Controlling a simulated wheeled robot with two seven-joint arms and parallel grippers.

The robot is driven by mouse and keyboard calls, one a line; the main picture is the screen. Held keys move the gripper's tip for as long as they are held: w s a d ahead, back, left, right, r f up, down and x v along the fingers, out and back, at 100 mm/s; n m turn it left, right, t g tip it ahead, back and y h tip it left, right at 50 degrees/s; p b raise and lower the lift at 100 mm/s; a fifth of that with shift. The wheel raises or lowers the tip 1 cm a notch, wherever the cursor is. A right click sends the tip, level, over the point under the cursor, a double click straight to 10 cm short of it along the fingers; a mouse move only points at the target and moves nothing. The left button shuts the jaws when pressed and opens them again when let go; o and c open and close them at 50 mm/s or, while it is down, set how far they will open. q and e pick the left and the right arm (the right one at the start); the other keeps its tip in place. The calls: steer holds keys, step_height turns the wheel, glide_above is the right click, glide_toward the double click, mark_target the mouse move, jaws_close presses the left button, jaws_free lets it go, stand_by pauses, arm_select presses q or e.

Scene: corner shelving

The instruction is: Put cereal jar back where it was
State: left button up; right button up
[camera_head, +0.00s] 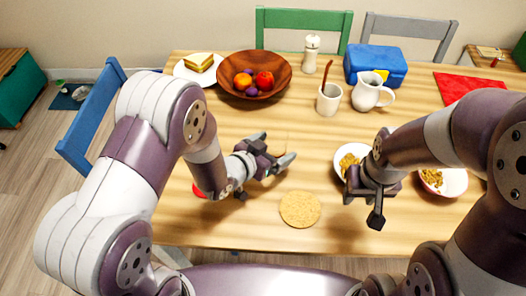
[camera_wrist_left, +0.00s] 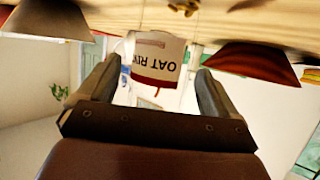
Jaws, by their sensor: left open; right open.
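That view is flipped, with the table surface at the top. I cannot make out the jar clearly in the head view. My right gripper (camera_head: 364,205) is open and empty near the bowls on the right.
A round tan mat (camera_head: 300,209) lies at the front. Behind are a wooden fruit bowl (camera_head: 254,92), a sandwich plate (camera_head: 184,73), a mug (camera_head: 328,105), a white pitcher (camera_head: 367,95) and a blue box (camera_head: 375,62). Bowls of cereal (camera_head: 341,170) (camera_head: 455,186) stand beside my right arm.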

arm_select(q)
steer(key=p+v, duration=0.1)
steer(key=v, duration=1)
steer(key=w+a+n+g+y, duration=0.1)
steer(key=a+n+g+y, duration=0.3)
steer(key=a+y, duration=0.4)
steer(key=s+a+r+n+g, duration=0.2)
steer(key=s+g, duration=0.3)
steer(key=s, duration=0.3)
steer(key=shift+a+n, duration=0.7)
steer(key=shift+a, duration=0.1)
